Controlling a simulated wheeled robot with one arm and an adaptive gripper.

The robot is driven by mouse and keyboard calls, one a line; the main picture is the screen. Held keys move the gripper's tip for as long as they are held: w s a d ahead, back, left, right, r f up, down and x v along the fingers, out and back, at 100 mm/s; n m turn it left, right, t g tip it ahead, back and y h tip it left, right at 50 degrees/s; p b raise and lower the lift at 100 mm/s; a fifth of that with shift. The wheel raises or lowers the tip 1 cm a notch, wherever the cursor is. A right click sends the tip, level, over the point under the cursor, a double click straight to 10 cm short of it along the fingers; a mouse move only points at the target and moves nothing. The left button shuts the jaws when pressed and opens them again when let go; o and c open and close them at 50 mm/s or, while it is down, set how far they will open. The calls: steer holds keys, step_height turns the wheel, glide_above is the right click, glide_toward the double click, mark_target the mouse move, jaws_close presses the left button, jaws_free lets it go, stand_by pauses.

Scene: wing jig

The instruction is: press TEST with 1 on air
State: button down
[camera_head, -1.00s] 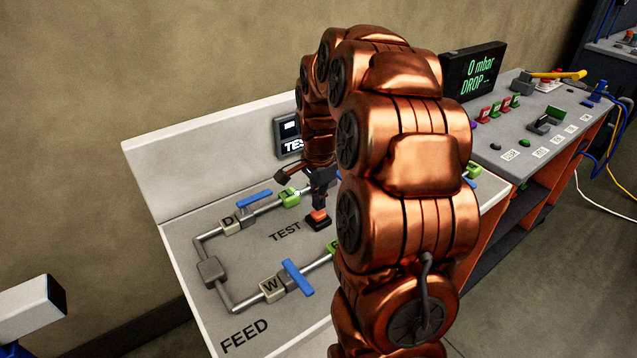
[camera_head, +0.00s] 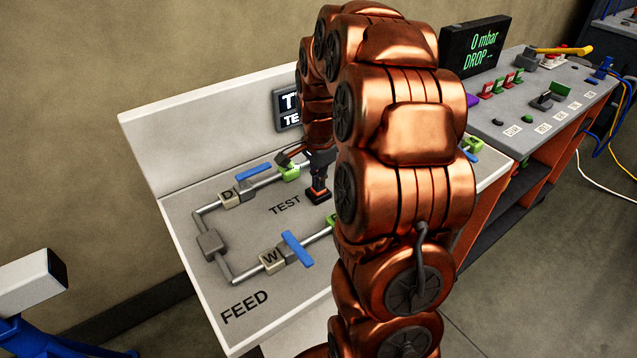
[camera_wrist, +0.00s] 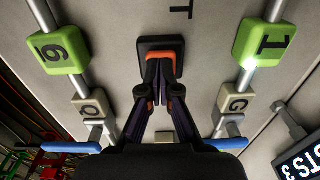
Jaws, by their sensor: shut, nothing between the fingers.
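The TEST button (camera_head: 318,196) has a dark square base and an orange-red top, right of the printed word TEST (camera_head: 285,205). It also shows in the wrist view (camera_wrist: 150,44).
Another green block (camera_wrist: 62,48), marked 6 or 9, sits on the opposite pipe. Blue valve handles (camera_head: 297,249) stand above the panel. A black screen (camera_head: 473,47) reads 0 mbar, DROP --. My arm hides much of the panel's right part and the wall sign (camera_head: 289,108).

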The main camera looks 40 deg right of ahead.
steer(key=shift+s+a+f, duration=0.1)
steer(key=shift+f, duration=0.5)
step_height(320, 180, up, 15)
steer(key=b, duration=0.2)
steer(key=shift+f, duration=0.15)
stand_by(1.3)
steer(key=s+a+f+n+g, duration=0.1)
steer(key=s+a+f+n, duration=0.4)
steer(key=s+a+n, duration=0.4)
steer(key=s+a+f+n+g, duration=0.1)
steer(key=s+a+f+n, duration=0.4)
steer(key=s+a+n, duration=0.4)
steer(key=s+a, duration=0.3)
steer(key=s, duration=0.4)
steer(key=shift+s+a+n, duration=0.3)
steer(key=shift+s, duration=0.1)
